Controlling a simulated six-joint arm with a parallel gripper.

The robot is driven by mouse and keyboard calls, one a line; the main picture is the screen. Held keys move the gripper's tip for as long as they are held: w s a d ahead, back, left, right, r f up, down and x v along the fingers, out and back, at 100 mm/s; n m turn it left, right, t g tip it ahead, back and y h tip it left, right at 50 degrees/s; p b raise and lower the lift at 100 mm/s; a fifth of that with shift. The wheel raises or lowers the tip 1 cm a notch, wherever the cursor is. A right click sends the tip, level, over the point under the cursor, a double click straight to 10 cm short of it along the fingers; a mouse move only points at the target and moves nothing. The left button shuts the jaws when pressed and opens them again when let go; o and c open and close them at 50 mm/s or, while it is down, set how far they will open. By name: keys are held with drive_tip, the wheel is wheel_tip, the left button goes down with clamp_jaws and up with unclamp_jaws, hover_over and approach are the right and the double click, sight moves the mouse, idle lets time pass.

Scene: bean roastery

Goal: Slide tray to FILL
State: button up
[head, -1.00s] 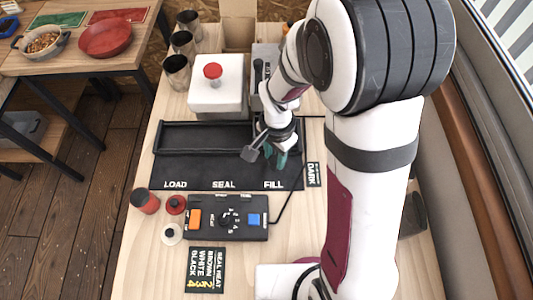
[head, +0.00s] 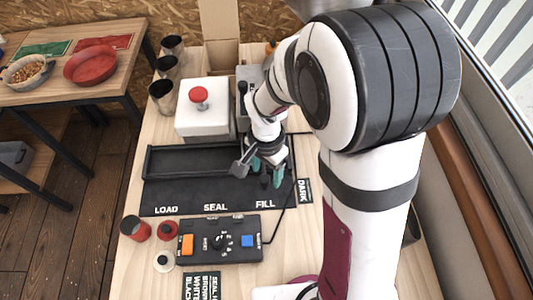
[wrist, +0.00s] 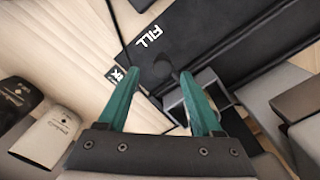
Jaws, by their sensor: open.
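The long black tray station (head: 190,198) lies on the wooden table, lettered LOAD, SEAL and FILL from left to right. A raised black channel (head: 190,160) runs along its back; its right end is hidden behind my arm. My gripper (head: 265,178) hangs over the FILL end, teal fingers pointing down. In the wrist view my gripper (wrist: 160,74) is open, with a dark rounded piece (wrist: 162,69) showing between the fingertips. A grey bracket-like piece (wrist: 207,80) is beside the right finger. I cannot tell which part is the tray, or whether the fingers touch anything.
A white box with a red button (head: 200,98) stands behind the channel. A control box (head: 218,239) with orange and blue buttons is in front. Metal cups (head: 162,95) stand at back left. A DARK card (head: 304,191) lies to the right. Labelled packs (wrist: 48,134) show lower left.

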wheel_tip(320, 180, up, 14)
drive_tip(key=shift+f, duration=0.25)
drive_tip(key=s+d+n+y, duration=0.1)
drive_tip(key=s+d+n, duration=0.2)
drive_tip(key=s, duration=1.4)
drive_tip(key=shift+s+d+f+y, duration=0.25)
drive_tip(key=shift+s+d+y, duration=0.15)
drive_tip(key=shift+d, duration=0.2)
drive_tip(key=shift+w, duration=0.1)
